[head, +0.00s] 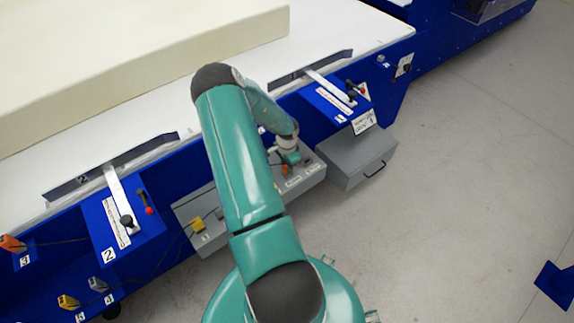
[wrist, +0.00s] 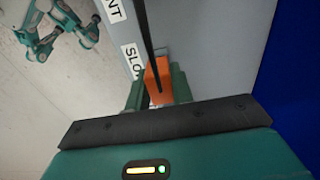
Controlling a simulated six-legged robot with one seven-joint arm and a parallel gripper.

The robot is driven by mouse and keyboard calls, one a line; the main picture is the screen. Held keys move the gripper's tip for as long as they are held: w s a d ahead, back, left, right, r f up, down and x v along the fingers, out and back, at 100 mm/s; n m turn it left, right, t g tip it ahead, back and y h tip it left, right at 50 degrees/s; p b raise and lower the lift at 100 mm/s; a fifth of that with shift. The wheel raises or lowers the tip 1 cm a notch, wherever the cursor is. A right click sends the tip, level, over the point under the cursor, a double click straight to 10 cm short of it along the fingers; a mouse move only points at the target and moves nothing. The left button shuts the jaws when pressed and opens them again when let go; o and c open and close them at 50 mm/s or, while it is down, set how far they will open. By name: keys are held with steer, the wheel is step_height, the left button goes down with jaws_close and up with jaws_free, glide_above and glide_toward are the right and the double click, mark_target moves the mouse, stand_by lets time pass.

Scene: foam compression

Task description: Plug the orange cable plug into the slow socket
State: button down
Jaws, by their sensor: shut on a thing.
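My gripper (wrist: 158,88) is shut on the orange cable plug (wrist: 157,76), which sits between the two teal fingers in the wrist view. A black cable passes in front of the plug. The plug is close to the grey socket box (wrist: 206,40), beside a label partly reading "SLO" (wrist: 130,58). The slow socket itself is hidden, so I cannot tell whether the plug is in it. In the head view my gripper (head: 289,158) is at the grey socket box (head: 218,238), and a little orange shows there.
A yellow plug (head: 198,223) is at the left of the socket box. A grey drawer box (head: 357,160) stands to the right. Lever panels line the blue machine.

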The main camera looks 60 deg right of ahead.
steer(key=shift+f, duration=0.4)
steer(key=c, duration=1.1)
jaws_free()
steer(key=shift+c, duration=0.2)
steer(key=shift+r, duration=0.1)
steer(key=shift+r, duration=2.85)
steer(key=shift+r, duration=0.1)
step_height(320, 180, up, 14)
